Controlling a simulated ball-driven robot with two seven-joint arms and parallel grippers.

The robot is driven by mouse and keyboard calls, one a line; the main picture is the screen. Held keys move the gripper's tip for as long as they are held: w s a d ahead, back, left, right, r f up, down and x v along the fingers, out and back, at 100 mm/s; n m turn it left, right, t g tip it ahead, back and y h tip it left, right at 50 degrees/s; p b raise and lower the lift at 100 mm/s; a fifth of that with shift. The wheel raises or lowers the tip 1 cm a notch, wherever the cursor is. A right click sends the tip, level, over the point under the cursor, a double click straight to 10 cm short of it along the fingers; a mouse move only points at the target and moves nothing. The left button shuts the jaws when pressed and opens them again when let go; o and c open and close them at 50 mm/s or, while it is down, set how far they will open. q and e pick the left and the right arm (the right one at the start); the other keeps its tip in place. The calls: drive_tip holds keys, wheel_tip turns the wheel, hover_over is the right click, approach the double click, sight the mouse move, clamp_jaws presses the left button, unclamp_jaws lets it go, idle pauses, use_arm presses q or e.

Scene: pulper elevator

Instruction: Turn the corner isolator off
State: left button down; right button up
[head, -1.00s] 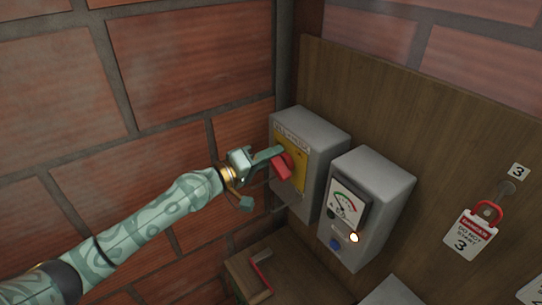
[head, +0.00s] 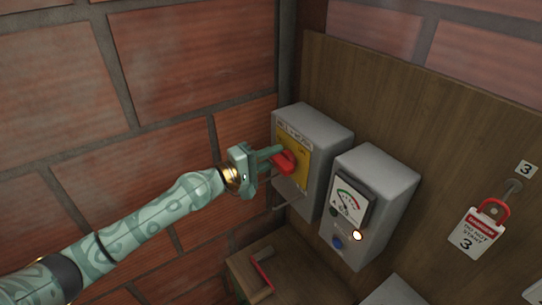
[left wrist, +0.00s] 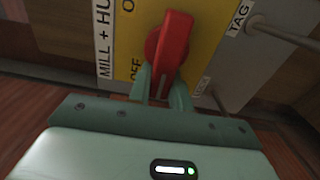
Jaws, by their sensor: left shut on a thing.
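The corner isolator is a grey box (head: 322,132) with a yellow plate (head: 302,153) and a red rotary handle (head: 285,162). In the left wrist view the red handle (left wrist: 170,42) stands nearly upright, leaning slightly. The word OFF is printed on the yellow plate (left wrist: 207,25) left of the handle's lower end. My left gripper (head: 275,157) has come in from the left and is shut on the handle. In the left wrist view its fingers (left wrist: 161,88) sit either side of the handle's lower end. My right gripper is not in view.
A grey meter box (head: 378,180) with a lit lamp stands close to the right of the isolator. A red lockout padlock with a danger tag (head: 477,230) hangs further right. A wooden box (head: 243,272) with a red handle is below. Brick wall lies left.

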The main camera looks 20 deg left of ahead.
use_arm(q)
drive_tip(key=shift+s+d+f, duration=0.2)
drive_tip(key=shift+d+f, duration=0.1)
drive_tip(key=shift+f, duration=0.1)
drive_tip(key=c, duration=1.4)
unclamp_jaws()
drive_tip(key=shift+o, duration=0.6)
drive_tip(key=shift+r, duration=0.1)
drive_tip(key=shift+d+r, duration=0.1)
drive_tip(key=shift+r, duration=0.05)
drive_tip(key=shift+s, duration=0.1)
drive_tip(key=b+v, duration=1.1)
drive_tip(key=v, duration=0.5)
drive_tip(key=shift+a, duration=0.2)
